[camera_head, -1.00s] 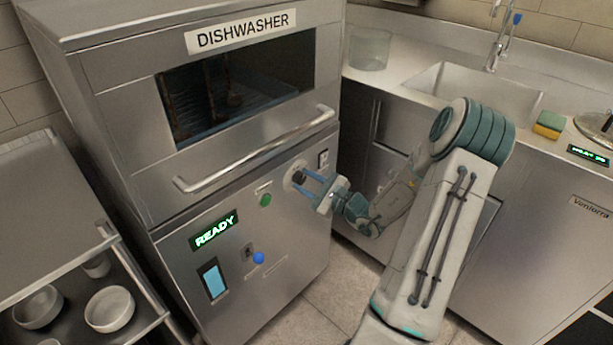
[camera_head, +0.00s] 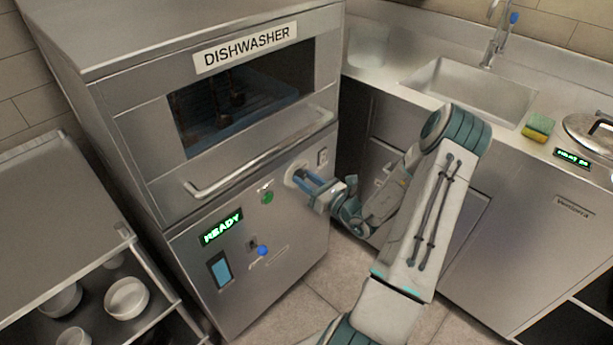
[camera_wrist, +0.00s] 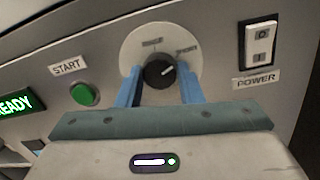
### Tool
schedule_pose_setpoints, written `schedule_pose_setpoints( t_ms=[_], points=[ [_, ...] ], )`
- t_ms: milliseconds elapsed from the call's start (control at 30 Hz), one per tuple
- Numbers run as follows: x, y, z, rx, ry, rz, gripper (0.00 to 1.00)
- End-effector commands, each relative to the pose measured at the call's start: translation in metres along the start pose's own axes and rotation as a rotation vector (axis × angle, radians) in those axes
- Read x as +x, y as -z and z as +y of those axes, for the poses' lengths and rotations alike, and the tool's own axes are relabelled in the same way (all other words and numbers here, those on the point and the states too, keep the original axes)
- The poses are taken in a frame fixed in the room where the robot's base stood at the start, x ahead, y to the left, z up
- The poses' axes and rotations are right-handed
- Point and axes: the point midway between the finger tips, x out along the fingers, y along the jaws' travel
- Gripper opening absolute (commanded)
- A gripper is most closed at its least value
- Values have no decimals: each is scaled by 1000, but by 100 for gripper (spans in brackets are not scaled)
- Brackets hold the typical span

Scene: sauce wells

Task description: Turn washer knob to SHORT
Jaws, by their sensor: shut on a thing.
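The washer knob (camera_wrist: 159,71) is black and round with a white pointer line, on a pale round dial plate (camera_wrist: 130,52) on the dishwasher's front panel. In the wrist view the line points up and right, toward a small label at the dial's right that looks like SHORT. Another label at the dial's top is too blurred to read. My gripper (camera_wrist: 159,88) has its blue fingers on both sides of the knob, shut on it. In the head view my gripper (camera_head: 308,180) reaches the panel from the right and mostly hides the knob.
The dishwasher (camera_head: 130,125) has a handle bar (camera_head: 255,160) above the panel. A green START button (camera_wrist: 83,94) lies left of the dial, the POWER switch (camera_wrist: 261,44) right. A green READY display (camera_head: 221,227) is lit. A shelf with bowls (camera_head: 126,298) stands at left.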

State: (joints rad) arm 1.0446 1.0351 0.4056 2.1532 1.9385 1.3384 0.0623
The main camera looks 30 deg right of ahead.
Motion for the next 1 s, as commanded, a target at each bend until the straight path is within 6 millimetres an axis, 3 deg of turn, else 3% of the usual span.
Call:
schedule_pose_setpoints(
  t_ms=[633,667,700,1000],
  points=[
    [0,1,0,48,4,-1,11],
    [0,1,0,48,4,-1,42],
    [0,1,0,48,4,-2,53],
    [-1,0,0,47,4,-2,55]
  ],
)
